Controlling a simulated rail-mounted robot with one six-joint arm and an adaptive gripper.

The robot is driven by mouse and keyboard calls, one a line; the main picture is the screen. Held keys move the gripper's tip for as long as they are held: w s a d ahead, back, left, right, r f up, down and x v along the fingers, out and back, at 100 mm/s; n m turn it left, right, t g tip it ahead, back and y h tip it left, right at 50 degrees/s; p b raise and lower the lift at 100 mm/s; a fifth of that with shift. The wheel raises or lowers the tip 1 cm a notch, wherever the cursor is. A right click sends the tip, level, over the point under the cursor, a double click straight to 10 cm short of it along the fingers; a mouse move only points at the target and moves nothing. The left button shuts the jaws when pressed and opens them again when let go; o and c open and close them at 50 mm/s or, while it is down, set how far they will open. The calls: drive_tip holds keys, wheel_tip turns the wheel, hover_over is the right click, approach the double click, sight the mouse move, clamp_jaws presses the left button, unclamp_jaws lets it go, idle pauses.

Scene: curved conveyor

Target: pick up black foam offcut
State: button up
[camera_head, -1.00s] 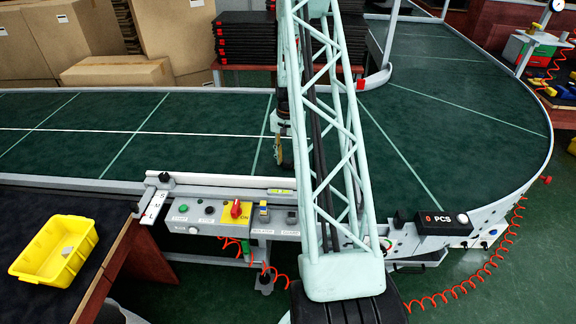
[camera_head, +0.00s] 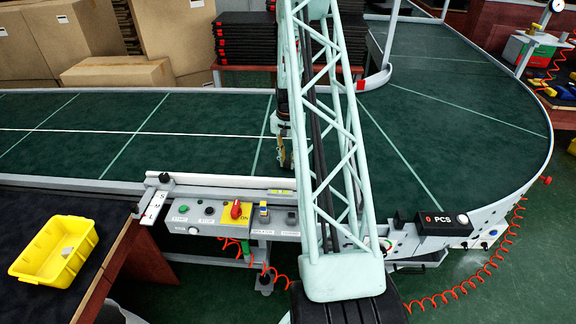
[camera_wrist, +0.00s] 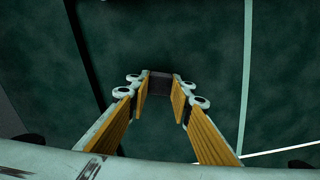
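The black foam offcut (camera_wrist: 161,84) shows in the wrist view as a small dark block at the far end of my fingers, on the green belt. My gripper (camera_wrist: 160,96) has its yellow-padded fingers spread, one tip at each side of the block. I cannot tell whether the pads touch it. In the head view my gripper (camera_head: 284,156) is low over the near part of the belt, partly hidden behind my pale lattice arm. The offcut cannot be made out in that view.
The green conveyor belt (camera_head: 90,120) is otherwise clear near my gripper. A metal rail and control box (camera_head: 215,212) edge its near side. Cardboard boxes (camera_head: 118,72) and black stacks (camera_head: 245,40) stand behind.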

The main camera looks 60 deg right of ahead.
sight(287, 162)
idle(0.3)
wheel_tip(287, 162, up, 10)
drive_tip(key=shift+p, duration=0.45)
idle(0.3)
drive_tip(key=shift+w+a, duration=0.1)
idle(0.6)
